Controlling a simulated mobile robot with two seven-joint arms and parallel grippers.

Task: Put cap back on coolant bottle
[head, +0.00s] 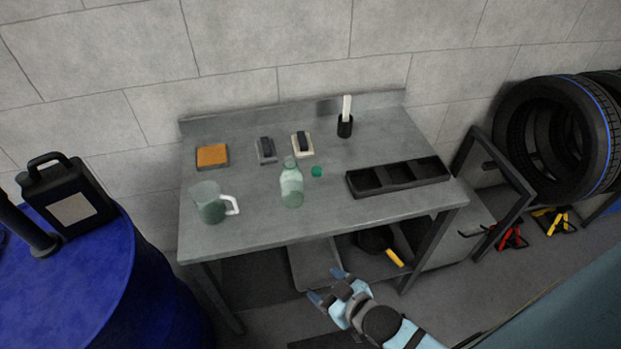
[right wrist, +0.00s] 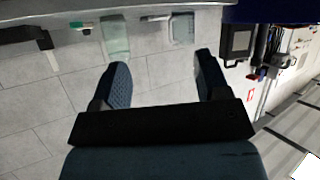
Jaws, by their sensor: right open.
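The coolant bottle (head: 291,186), pale green and see-through, stands upright on the grey workbench (head: 330,208). A small green cap (head: 317,171) lies on the bench just to the right of the bottle, apart from it. In the right wrist view the bottle (right wrist: 115,36) and the green cap (right wrist: 76,24) show near the top edge. My right gripper (head: 328,287) is open and empty, in front of the bench and apart from bottle and cap. In the right wrist view its fingers (right wrist: 162,78) are spread with nothing between them. My left gripper is not in view.
A clear jug (head: 208,204) stands left of the bottle; a black divided tray (head: 397,178) lies right. Behind are an orange-topped block (head: 212,155), two switch-like boxes (head: 266,150) (head: 303,145) and a black holder (head: 345,126). A blue drum (head: 75,270) stands left.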

